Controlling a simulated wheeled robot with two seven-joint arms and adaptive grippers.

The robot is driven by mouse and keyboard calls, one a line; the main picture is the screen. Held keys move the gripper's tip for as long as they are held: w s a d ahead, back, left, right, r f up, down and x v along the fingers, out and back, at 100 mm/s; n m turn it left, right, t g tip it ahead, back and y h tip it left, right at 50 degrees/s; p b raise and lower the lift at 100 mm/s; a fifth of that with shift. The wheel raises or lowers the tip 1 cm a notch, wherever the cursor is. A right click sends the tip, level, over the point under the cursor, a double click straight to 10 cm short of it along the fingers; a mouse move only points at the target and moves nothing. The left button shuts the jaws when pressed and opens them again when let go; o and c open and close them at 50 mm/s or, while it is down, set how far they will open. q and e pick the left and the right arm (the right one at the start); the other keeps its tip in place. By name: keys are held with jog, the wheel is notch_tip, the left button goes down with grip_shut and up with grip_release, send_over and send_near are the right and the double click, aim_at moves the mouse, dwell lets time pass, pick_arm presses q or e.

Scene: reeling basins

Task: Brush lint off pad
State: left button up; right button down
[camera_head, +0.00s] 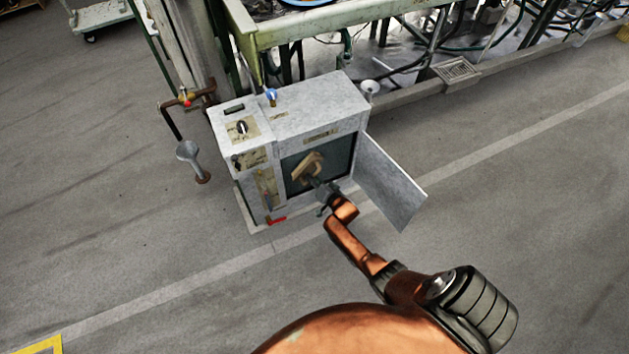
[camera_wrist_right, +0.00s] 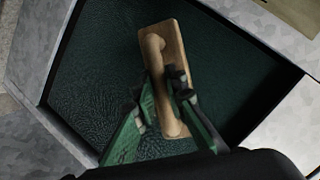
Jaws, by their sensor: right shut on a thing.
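A wooden brush (camera_head: 308,166) with a flat block and a rounded handle is at the front opening of a grey metal cabinet. It also shows in the right wrist view (camera_wrist_right: 172,50). My right gripper (camera_head: 326,190) is shut on its handle; its green fingers (camera_wrist_right: 163,90) close around the handle in the right wrist view. The dark green textured pad (camera_wrist_right: 100,75) lies behind the brush, framed by the cabinet opening. The brush's underside faces the pad; I cannot tell whether it touches. No lint can be made out. My left gripper is not in view.
The cabinet (camera_head: 310,105) has an open door (camera_head: 390,182) to the right of my right gripper. A red handle (camera_head: 275,220) is low on its front. A pipe with a funnel (camera_head: 188,150) stands at its left. The floor in front is clear.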

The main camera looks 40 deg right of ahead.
jog(key=shift+w+r, duration=0.15)
jog(key=shift+r, duration=0.4)
jog(key=shift+d, duration=0.25)
pick_arm(q)
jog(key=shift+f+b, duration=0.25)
jog(key=shift+b, duration=0.15)
pick_arm(e)
jog(key=s+d, duration=0.3)
jog(key=d, duration=0.8)
jog(key=shift+s+d+f, duration=0.15)
jog(key=shift+d, duration=0.25)
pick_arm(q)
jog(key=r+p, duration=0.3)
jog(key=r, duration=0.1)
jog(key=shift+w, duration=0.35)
pick_arm(e)
jog(key=s+a, duration=0.1)
jog(key=s, duration=0.5)
jog(key=shift+a, duration=0.2)
